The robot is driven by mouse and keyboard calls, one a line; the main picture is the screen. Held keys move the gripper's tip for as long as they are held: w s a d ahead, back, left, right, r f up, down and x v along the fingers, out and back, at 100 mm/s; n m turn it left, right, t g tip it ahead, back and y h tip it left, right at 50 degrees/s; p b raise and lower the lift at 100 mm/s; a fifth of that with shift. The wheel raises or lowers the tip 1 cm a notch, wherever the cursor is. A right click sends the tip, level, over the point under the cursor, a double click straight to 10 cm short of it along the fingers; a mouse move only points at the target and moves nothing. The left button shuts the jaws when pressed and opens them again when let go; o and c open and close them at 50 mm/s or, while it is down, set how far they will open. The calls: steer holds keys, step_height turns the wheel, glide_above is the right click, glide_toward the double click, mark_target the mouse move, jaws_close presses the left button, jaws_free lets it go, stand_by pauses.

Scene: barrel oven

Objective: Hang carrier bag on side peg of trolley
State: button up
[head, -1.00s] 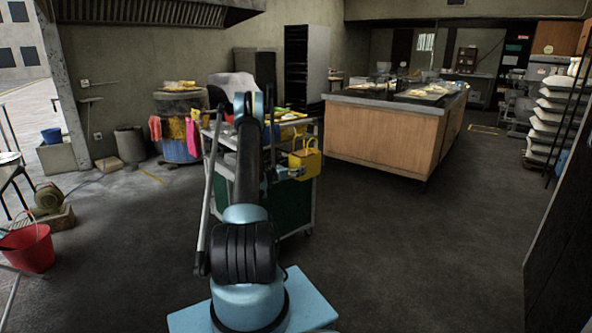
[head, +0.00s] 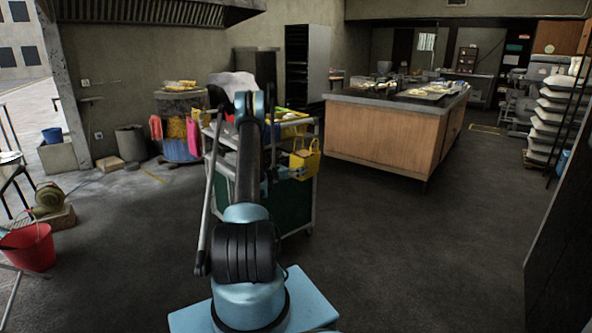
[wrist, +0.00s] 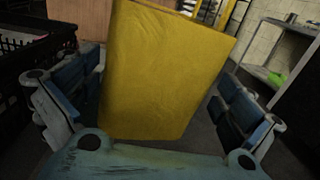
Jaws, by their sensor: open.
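The yellow carrier bag (head: 304,165) hangs upright at the near right corner of the trolley (head: 293,208), its handle loop up beside the trolley's top edge. The side peg cannot be made out, so I cannot tell what bears the handle. My gripper (wrist: 158,85) is open, with one blue finger on each side of the bag and gaps showing near both. In the head view my arm hides much of the trolley and most of the gripper.
A wooden counter (head: 385,138) with trays stands behind the trolley on the right. A red bucket (head: 27,246) stands at the left. A bin with coloured cloths (head: 180,135) is behind on the left. The floor right of the trolley is clear.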

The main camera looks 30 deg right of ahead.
steer(key=shift+a, duration=0.1)
steer(key=s+a, duration=0.2)
steer(key=a, duration=0.9)
steer(key=shift+a, duration=0.3)
steer(key=shift+s, duration=0.1)
